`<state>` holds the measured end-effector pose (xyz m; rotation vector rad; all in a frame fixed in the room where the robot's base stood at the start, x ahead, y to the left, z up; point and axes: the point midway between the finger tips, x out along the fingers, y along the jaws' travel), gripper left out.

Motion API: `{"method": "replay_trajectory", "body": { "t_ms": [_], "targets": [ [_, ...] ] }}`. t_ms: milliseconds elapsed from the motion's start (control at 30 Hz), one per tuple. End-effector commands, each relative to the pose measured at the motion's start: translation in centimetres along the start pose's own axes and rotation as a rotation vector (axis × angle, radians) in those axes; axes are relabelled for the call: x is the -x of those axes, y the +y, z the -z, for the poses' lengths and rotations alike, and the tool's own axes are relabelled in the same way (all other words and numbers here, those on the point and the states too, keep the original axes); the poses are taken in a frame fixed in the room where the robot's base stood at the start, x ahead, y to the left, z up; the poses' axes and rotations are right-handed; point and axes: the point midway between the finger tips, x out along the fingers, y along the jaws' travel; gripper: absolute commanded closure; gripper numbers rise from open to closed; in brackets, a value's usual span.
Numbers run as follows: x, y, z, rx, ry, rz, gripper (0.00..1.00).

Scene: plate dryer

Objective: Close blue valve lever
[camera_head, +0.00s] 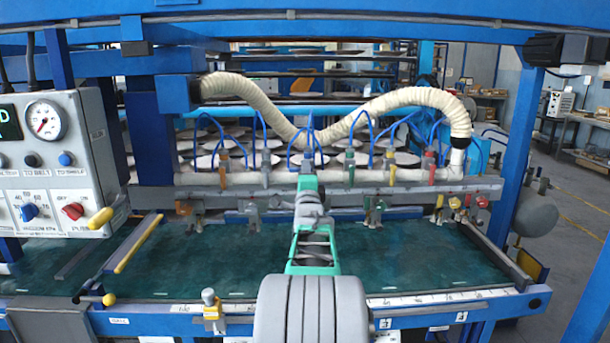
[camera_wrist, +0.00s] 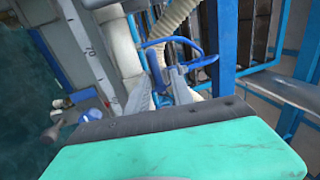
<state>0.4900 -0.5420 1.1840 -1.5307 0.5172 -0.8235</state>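A row of coloured valve levers runs along the pale manifold pipe (camera_head: 375,177) in the head view, with orange (camera_head: 223,160), green (camera_head: 350,162), yellow (camera_head: 393,162) and red (camera_head: 430,165) ones showing. My gripper (camera_head: 307,165) reaches up to the middle of this row and hides most of what is behind it. In the wrist view, the two grey fingers of my gripper (camera_wrist: 163,78) stand apart. A blue piece (camera_wrist: 156,62), apparently the blue valve lever, shows between and just beyond their tips. I cannot tell whether they touch it.
Thin blue air tubes (camera_head: 372,140) arch above the valves, and a thick ribbed hose (camera_head: 340,118) hangs over them. A control box (camera_head: 60,165) stands at the left. A green table bed (camera_head: 400,265) lies below the manifold. A blue post (camera_head: 510,150) rises at the right.

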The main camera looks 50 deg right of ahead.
Motion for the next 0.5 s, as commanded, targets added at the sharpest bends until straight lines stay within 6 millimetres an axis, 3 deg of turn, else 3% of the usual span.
{"method": "replay_trajectory", "body": {
  "t_ms": [333,500],
  "targets": [
    [0.2,0.2,-0.1,0.000,-0.001,-0.003,0.65],
    [2.6,0.3,0.0,0.000,0.000,-0.003,0.65]
  ]
}}
